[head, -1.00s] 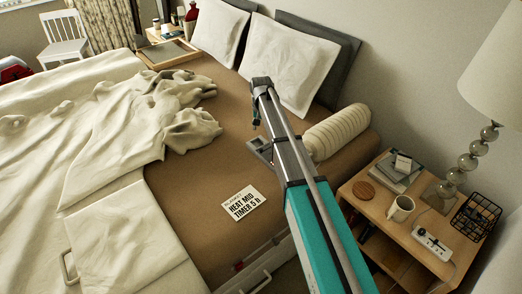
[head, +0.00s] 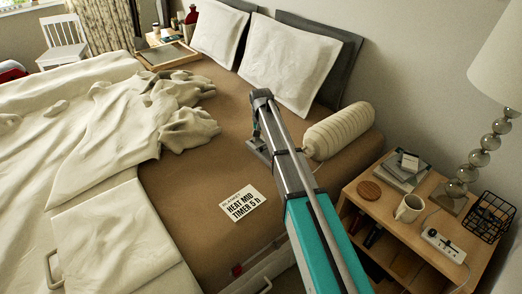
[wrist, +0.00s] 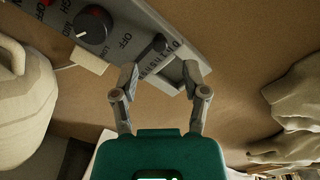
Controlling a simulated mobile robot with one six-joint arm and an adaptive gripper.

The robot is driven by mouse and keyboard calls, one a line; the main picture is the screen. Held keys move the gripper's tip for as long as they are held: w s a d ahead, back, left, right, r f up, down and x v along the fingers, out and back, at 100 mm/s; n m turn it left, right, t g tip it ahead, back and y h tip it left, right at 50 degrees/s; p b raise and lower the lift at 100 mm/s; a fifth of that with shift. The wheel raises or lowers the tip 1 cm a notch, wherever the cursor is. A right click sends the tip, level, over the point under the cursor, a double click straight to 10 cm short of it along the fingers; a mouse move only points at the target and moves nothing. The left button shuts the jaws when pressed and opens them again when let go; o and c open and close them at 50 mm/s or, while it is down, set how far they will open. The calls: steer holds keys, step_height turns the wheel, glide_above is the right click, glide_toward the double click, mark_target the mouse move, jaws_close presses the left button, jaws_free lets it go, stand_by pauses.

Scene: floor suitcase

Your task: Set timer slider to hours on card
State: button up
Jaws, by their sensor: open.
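The card (head: 240,203) lies flat on the brown bed surface and reads heat MID, timer 5 h. The grey blanket control unit (head: 256,147) lies near the bolster, partly hidden by my arm. In the wrist view it shows close up, with a round dark dial (wrist: 93,25) whose white mark points toward the MID lettering. A dark slider knob (wrist: 152,48) sits beside a row of small marks, too small to read surely; OFF is printed nearby. My gripper (wrist: 160,75) is open, its fingertips at the unit's near edge, short of the knob in the picture. Nothing is held.
A ribbed white bolster (head: 340,131) lies right of the control unit. A bedside table (head: 366,205) with a mug (head: 409,208), books and a power strip stands at the right. Crumpled bedding (head: 125,120) covers the bed's left. The brown surface around the card is clear.

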mark_target(261, 149)
steer(key=shift+f+b, duration=1.9)
steer(key=shift+f, duration=0.3)
steer(key=shift+c, duration=0.2)
jaws_close()
